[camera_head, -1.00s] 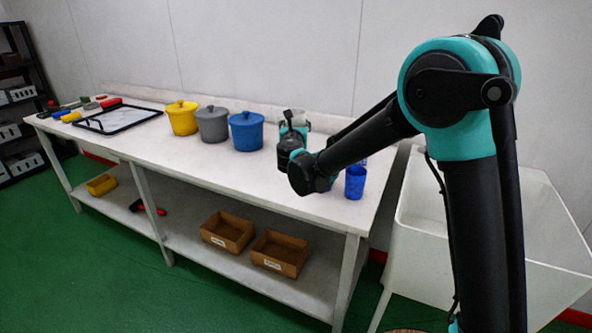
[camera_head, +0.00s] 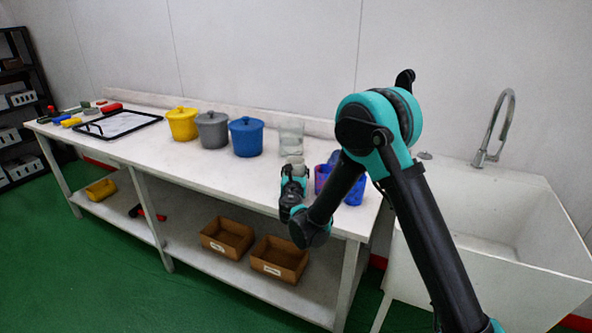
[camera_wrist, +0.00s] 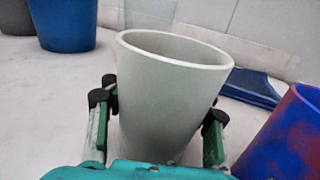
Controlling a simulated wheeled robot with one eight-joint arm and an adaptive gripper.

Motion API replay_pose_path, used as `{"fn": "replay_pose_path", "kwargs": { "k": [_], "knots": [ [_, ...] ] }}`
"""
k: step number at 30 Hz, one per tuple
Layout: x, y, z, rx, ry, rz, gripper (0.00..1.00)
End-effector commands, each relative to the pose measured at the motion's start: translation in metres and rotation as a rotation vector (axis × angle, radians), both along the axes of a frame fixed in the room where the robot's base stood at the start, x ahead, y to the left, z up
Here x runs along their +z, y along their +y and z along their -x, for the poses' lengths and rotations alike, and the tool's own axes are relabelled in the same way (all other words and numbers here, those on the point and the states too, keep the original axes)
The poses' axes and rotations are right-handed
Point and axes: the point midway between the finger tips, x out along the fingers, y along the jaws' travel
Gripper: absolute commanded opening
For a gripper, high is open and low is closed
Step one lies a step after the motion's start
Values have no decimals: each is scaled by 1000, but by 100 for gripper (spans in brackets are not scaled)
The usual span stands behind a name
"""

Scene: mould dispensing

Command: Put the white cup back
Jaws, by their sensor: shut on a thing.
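The white cup (camera_wrist: 168,95) is pale grey-white, tapers towards its base and has its open mouth upward. In the wrist view my gripper (camera_wrist: 160,106) is shut around its sides, one finger pad left and one right. The cup leans slightly in that view, and its base is hidden. In the head view only its upper part (camera_head: 295,160) shows, above my gripper (camera_head: 294,172), over the near right part of the white table (camera_head: 230,180). I cannot tell whether the cup touches the table.
A red-and-blue cup (camera_wrist: 288,135) stands close right of the held cup, beside a blue cup (camera_head: 354,191). A clear container (camera_head: 291,136) stands behind. Blue (camera_head: 246,138), grey (camera_head: 212,130) and yellow (camera_head: 182,125) lidded pots stand left. A sink (camera_head: 490,245) is at right.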

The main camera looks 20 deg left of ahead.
Motion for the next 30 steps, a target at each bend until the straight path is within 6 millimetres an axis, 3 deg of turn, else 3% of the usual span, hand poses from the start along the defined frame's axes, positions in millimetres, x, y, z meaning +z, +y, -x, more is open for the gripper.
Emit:
{"fn": "replay_pose_path", "kwargs": {
  "k": [11, 12, 19, 30],
  "knots": [
    [-6, 0, 0, 0, 0, 0, 16],
    [-7, 0, 0, 0, 0, 0, 46],
    [-6, 0, 0, 0, 0, 0, 74],
    [-3, 0, 0, 0, 0, 0, 74]
  ]
}}
